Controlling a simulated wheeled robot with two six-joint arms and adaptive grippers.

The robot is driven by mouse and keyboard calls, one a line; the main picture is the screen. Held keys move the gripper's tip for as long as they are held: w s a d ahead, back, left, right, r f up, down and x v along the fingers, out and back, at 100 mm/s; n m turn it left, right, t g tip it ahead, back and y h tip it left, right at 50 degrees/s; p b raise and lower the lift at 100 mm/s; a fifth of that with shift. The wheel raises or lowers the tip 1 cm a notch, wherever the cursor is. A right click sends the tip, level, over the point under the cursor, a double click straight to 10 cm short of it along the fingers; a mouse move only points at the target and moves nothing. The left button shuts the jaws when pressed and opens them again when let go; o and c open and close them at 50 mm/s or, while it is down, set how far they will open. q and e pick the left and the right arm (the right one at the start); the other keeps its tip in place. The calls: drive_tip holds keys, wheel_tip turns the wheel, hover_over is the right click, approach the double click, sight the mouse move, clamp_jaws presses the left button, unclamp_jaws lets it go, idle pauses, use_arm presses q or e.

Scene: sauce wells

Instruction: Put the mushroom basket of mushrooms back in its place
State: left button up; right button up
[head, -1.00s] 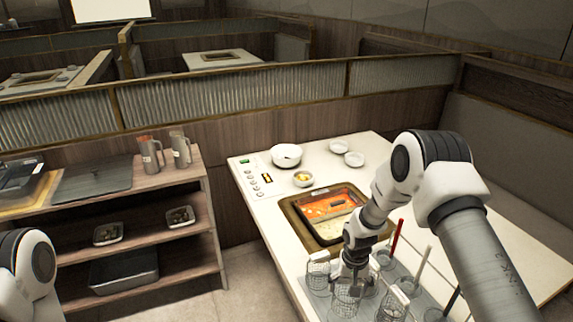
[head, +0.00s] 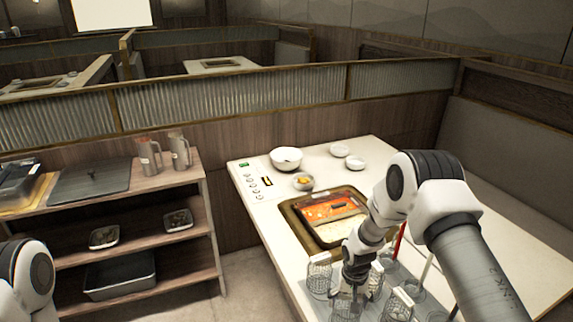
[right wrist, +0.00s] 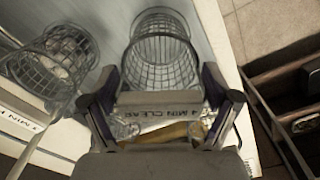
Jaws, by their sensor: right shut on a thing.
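My right gripper (head: 349,285) is over the near end of the table, among several wire baskets in a grey rack. In the right wrist view the gripper (right wrist: 163,128) is shut on the labelled handle of a wire basket (right wrist: 160,58), which hangs between the fingers. I cannot make out mushrooms in it. It also shows in the head view (head: 344,308), low in the rack area; whether it rests there I cannot tell. A second wire basket (right wrist: 62,60) with pale contents stands beside it. My left gripper is out of view.
A hot pot (head: 292,206) with red and pale broth is set in the table (head: 262,218) just behind. White bowls (head: 286,158) stand at the back. Upright coloured handles (head: 399,240) rise right of the gripper. A wooden shelf (head: 205,215) with trays stands left across a floor gap.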

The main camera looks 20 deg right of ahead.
drive_tip(key=shift+f, duration=0.3)
drive_tip(key=o, duration=1.1)
drive_tip(key=shift+c, duration=0.2)
wheel_tip(320, 180, up, 11)
drive_tip(key=p, duration=0.8)
drive_tip(key=shift+r, duration=0.1)
